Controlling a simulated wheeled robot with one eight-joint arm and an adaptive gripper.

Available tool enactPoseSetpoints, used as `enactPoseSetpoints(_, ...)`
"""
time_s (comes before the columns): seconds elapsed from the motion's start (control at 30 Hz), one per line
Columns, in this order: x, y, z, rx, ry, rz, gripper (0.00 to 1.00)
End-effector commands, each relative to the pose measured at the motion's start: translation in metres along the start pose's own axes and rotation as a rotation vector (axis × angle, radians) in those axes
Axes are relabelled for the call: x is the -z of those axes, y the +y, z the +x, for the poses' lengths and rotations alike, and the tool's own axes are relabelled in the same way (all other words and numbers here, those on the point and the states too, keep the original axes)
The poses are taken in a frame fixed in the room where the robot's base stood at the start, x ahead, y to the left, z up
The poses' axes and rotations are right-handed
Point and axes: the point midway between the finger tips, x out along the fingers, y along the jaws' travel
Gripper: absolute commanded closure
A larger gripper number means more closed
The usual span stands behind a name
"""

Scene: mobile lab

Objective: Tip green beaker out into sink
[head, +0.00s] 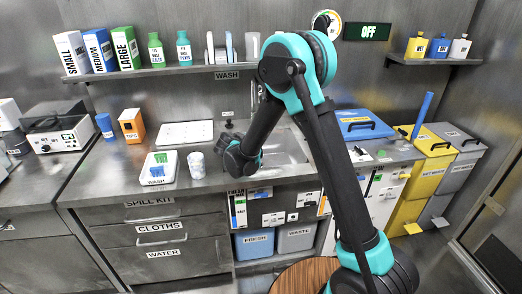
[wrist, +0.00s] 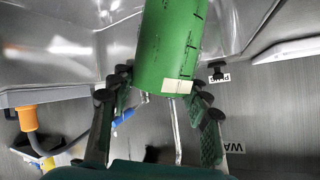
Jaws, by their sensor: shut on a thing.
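The green beaker (wrist: 172,45) is between the two fingers of my gripper (wrist: 160,80) in the wrist view. It has dark graduation marks and a pale label patch near the end closer to the gripper. Its far end runs out of the picture, so its mouth and contents are hidden. In the head view my gripper (head: 240,160) is at the left side of the sink (head: 290,148), and the beaker cannot be made out there. The steel sink (wrist: 62,45) also shows at the upper left of the wrist view. I cannot tell the beaker's exact tilt.
A white drying board (head: 185,133) lies behind. A blue lidded box (head: 362,124) stands right of the sink. A shelf (head: 180,71) runs above.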

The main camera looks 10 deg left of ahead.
Motion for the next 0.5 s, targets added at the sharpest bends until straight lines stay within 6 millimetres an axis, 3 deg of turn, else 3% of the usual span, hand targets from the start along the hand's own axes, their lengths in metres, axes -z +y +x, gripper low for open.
enactPoseSetpoints(0.27,-0.004,-0.027,-0.02,-0.057,0.154,-0.193,0.79)
enactPoseSetpoints(0.5,0.004,-0.039,-0.033,-0.088,0.226,-0.284,0.79)
